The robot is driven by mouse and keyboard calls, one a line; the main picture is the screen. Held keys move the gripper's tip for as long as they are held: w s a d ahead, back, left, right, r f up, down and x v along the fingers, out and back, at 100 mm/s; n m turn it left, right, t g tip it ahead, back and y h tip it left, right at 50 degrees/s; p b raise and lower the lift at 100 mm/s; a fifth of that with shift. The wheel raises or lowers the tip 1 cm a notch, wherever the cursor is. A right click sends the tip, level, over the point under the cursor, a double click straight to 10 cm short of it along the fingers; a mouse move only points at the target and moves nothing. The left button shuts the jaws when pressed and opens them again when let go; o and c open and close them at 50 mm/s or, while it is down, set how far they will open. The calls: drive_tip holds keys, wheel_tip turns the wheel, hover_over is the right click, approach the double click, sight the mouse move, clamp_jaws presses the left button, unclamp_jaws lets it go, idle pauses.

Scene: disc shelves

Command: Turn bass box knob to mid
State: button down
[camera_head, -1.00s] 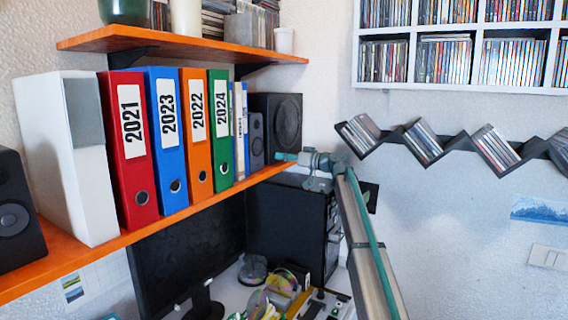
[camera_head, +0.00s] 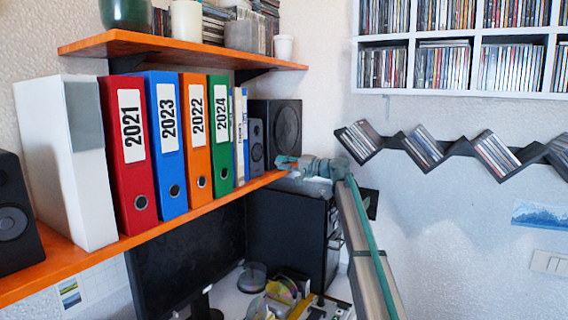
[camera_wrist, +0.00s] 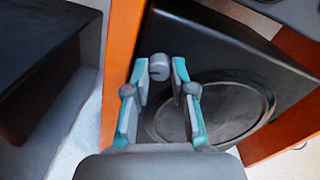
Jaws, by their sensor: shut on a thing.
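The bass box (camera_head: 275,128) is a black box with a round speaker face at the right end of the orange shelf. It shows large and tilted in the wrist view (camera_wrist: 215,45). Its knob (camera_wrist: 160,66) is a small grey cylinder near the box's edge, between my fingertips. My gripper (camera_wrist: 159,73) has grey and teal fingers and is shut on the knob. In the head view my gripper (camera_head: 285,162) is at the lower front of the box. The knob is too small to see there, and its exact setting cannot be told.
A small grey speaker (camera_head: 256,146) and several binders (camera_head: 168,140) stand left of the bass box on the orange shelf (camera_head: 150,240). A second orange shelf (camera_head: 180,48) is above. A monitor (camera_head: 190,260) and a black computer case (camera_head: 288,230) are below.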

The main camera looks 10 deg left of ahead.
drive_tip(key=shift+m+p, duration=0.6)
drive_tip(key=shift+m, duration=1.4)
drive_tip(key=c, duration=1)
unclamp_jaws()
drive_tip(key=shift+f, duration=0.1)
drive_tip(key=shift+r+v, duration=0.2)
drive_tip(key=shift+v, duration=3.85)
